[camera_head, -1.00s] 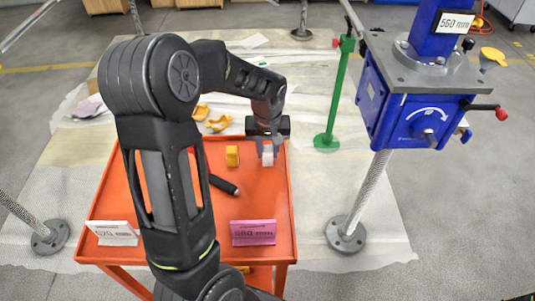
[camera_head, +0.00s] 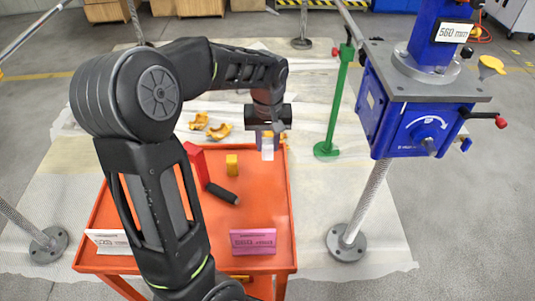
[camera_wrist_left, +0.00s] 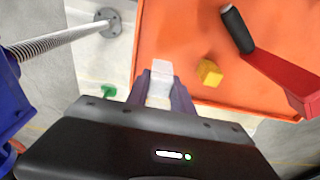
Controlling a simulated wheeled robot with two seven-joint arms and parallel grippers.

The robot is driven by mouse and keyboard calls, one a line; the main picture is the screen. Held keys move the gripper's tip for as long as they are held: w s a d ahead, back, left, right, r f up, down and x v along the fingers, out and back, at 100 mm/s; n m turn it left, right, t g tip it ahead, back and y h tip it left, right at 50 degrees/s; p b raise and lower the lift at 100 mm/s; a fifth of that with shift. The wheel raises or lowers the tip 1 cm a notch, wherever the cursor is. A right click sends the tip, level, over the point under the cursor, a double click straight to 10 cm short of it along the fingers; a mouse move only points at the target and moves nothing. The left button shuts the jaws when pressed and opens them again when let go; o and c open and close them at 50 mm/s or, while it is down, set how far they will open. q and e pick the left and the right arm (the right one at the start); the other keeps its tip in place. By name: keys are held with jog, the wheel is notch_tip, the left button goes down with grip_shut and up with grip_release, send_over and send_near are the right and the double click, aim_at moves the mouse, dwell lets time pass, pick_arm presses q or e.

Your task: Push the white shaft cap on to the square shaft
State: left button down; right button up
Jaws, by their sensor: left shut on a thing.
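The white shaft cap (camera_head: 267,153) is held between the fingers of my left gripper (camera_head: 267,137), above the far right part of the orange cart top. It also shows in the left wrist view (camera_wrist_left: 160,82), between the two purple-grey fingers. The blue screw jack gearbox (camera_head: 420,115) stands to the right, apart from the gripper. A short shaft end (camera_head: 429,146) shows on its front face, below a white curved arrow; its square form is too small to tell. My right gripper is not in view.
The orange cart (camera_head: 262,205) carries a yellow block (camera_head: 232,165), a red tool with a black grip (camera_head: 222,193), a pink sign (camera_head: 253,241) and a white sign (camera_head: 112,241). A green stand (camera_head: 336,100) rises between cart and jack. A red-knobbed lever (camera_head: 483,116) sticks out right of the gearbox.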

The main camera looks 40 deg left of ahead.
aim_at(268, 140)
pick_arm(q)
notch_tip(268, 140, up, 4)
jog(key=shift+f, duration=0.2)
dwell(0.5)
jog(key=w+d+f+m, duration=0.2)
jog(key=w+d+m, duration=0.1)
jog(key=d, duration=0.6)
jog(key=w+d+f+m, duration=0.3)
jog(key=w+d+m, duration=0.1)
jog(key=d, duration=0.5)
jog(key=shift+d+f+m+h, duration=0.3)
jog(key=shift+d+m+h, duration=0.1)
jog(key=shift+m, duration=0.1)
